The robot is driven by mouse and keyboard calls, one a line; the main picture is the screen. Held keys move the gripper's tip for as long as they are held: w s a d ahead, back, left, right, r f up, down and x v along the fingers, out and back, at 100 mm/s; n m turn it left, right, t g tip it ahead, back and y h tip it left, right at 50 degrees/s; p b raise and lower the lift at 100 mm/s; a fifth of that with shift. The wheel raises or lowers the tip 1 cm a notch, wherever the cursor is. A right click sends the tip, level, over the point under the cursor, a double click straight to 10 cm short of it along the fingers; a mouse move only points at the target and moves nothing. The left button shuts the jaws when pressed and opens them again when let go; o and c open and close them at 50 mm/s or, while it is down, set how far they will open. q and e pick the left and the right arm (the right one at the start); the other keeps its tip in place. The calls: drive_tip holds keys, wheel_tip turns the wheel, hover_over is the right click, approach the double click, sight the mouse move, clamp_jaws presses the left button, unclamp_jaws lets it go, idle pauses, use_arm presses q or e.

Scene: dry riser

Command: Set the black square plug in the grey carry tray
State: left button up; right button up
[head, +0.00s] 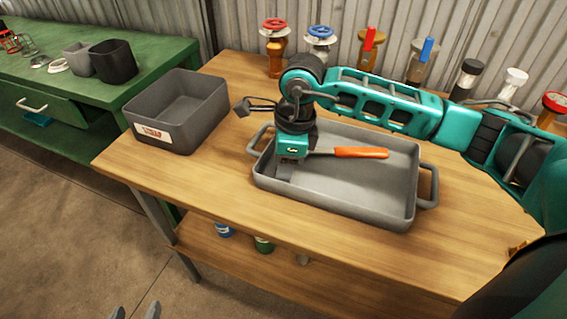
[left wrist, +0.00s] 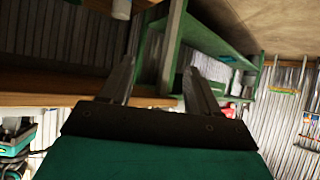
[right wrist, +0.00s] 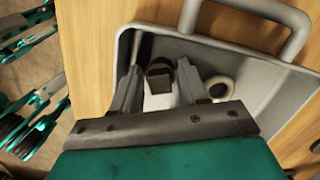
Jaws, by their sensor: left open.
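The grey carry tray (head: 395,208) lies on the wooden bench, with a handle at each end. My right gripper (head: 284,168) points down into its left end. In the right wrist view, a dark square block that looks like the black plug (right wrist: 160,70) sits between the two fingers of my right gripper (right wrist: 160,68), close to both tips, inside the tray (right wrist: 262,72). In the head view the plug is hidden behind the gripper. My left gripper (head: 135,313) is empty and open, low at the bottom edge, away from the bench.
An orange-handled tool (head: 360,152) and a pale ring (right wrist: 220,88) lie in the tray. A grey labelled bin (head: 190,122) stands left of it. Several valves, including a red-wheeled one (head: 275,45), line the back. A green bench (head: 150,75) stands at left.

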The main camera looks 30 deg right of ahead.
drive_tip(key=shift+r, duration=0.1)
wheel_tip(320, 180, up, 12)
drive_tip(key=d+p, duration=0.1)
drive_tip(key=shift+s+d+p, duration=0.35)
drive_tip(key=shift+s, duration=0.05)
idle(0.4)
